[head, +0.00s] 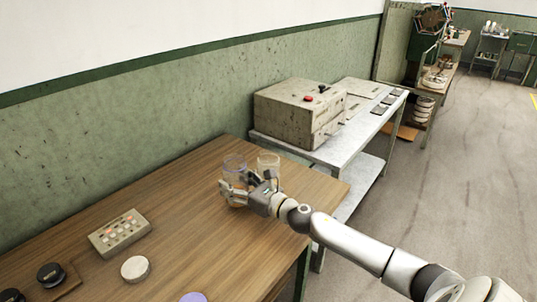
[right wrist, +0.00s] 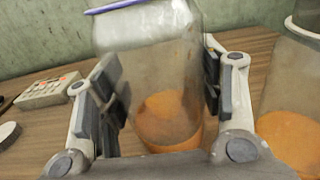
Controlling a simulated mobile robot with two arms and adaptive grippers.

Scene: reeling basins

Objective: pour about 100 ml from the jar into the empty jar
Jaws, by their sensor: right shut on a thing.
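A clear jar with a purple-blue rim (right wrist: 160,60) stands between the fingers of my right gripper (right wrist: 160,92), which is shut on it. Orange contents show low in this jar. In the head view the held jar (head: 235,163) is over the wooden table near its far end, with my right gripper (head: 233,189) around its lower part. I cannot tell whether its base touches the table. A second clear jar (head: 268,162) stands just to its right; in the right wrist view this second jar (right wrist: 292,90) also shows orange low down. My left gripper is out of view.
The wooden table (head: 175,215) holds a grey button panel (head: 119,232), a pale round disc (head: 135,269), a purple disc (head: 193,297) and dark round knobs (head: 50,274). Beyond it, a metal table (head: 340,150) bears a large box (head: 300,112). The green wall runs along the left.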

